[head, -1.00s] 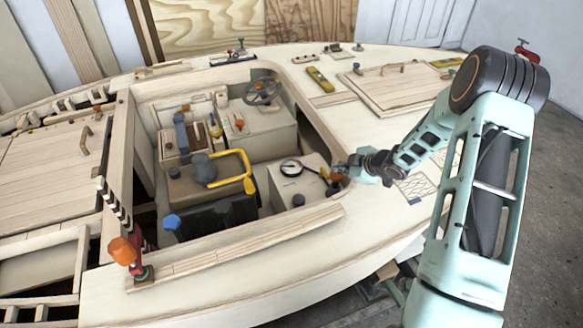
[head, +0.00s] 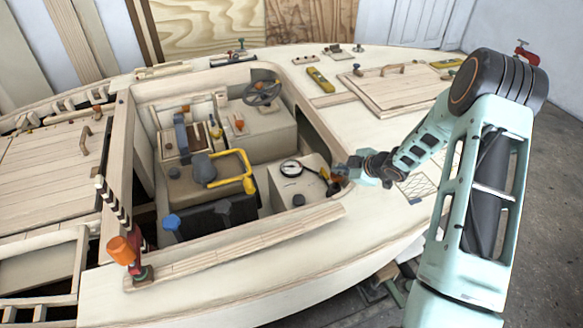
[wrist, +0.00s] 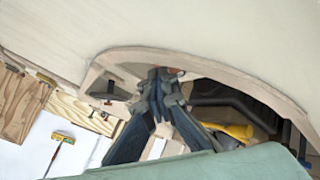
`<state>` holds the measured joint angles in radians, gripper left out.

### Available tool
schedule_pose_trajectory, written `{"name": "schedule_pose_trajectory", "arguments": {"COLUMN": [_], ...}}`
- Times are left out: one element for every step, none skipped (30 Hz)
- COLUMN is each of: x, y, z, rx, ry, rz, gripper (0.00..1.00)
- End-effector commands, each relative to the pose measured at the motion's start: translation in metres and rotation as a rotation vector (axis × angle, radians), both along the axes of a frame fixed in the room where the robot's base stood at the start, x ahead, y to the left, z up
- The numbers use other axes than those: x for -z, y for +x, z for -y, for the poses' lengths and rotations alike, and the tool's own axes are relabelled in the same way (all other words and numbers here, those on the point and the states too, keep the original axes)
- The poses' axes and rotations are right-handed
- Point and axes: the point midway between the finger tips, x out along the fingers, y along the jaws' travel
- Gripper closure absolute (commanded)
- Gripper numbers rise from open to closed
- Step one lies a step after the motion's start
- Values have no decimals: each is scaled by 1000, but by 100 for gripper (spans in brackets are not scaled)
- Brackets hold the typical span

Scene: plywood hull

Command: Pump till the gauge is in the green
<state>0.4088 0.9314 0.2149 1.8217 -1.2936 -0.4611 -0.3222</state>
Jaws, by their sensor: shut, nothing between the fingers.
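A round white-faced gauge (head: 291,168) with a dark rim sits on the pale box (head: 284,188) at the right of the cockpit. Its needle and any green band are too small to read. A small orange part (head: 324,173) and a dark part beside it are at the box's right side, partly hidden by my gripper; I cannot tell whether this is the pump handle. My gripper (head: 332,180) is beside them, to the right of the gauge. In the wrist view its dark fingers (wrist: 160,80) are together and empty, below the curved cockpit edge.
The cockpit coaming (head: 312,130) curves close around my gripper. A yellow bent bar (head: 247,172), a grey round-topped part (head: 203,168) and a steering wheel (head: 262,92) stand inside the cockpit. The deck at right has a hatch (head: 388,88) and a yellow level (head: 320,79).

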Motion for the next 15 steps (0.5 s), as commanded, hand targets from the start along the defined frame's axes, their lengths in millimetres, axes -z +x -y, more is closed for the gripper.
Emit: {"name": "schedule_pose_trajectory", "arguments": {"x": [8, 9, 10, 10, 11, 11, 12, 12, 13, 14, 14, 15, 16, 16, 17], "y": [-4, -4, -4, -4, -4, -4, -4, -4, -5, -5, -5, -5, -5, -5, -5], "z": [7, 7, 7, 7, 7, 7, 7, 7, 7, 7, 7, 7, 7, 7, 7], "rx": [10, 10, 10, 10, 10, 10, 10, 10, 10, 10, 10, 10, 10, 10, 10], "ry": [-11, -11, -11, -10, -10, -10, -10, -10, -10, -10, -10, -10, -10, -10, -10], "rz": [-14, -14, -14, -14, -15, -15, -15, -15, -17, -17, -17, -17, -17, -17, -17], "gripper": [100, 100, 100, 100, 100, 100, 100, 100, 100, 100, 100, 100, 100, 100, 100]}}
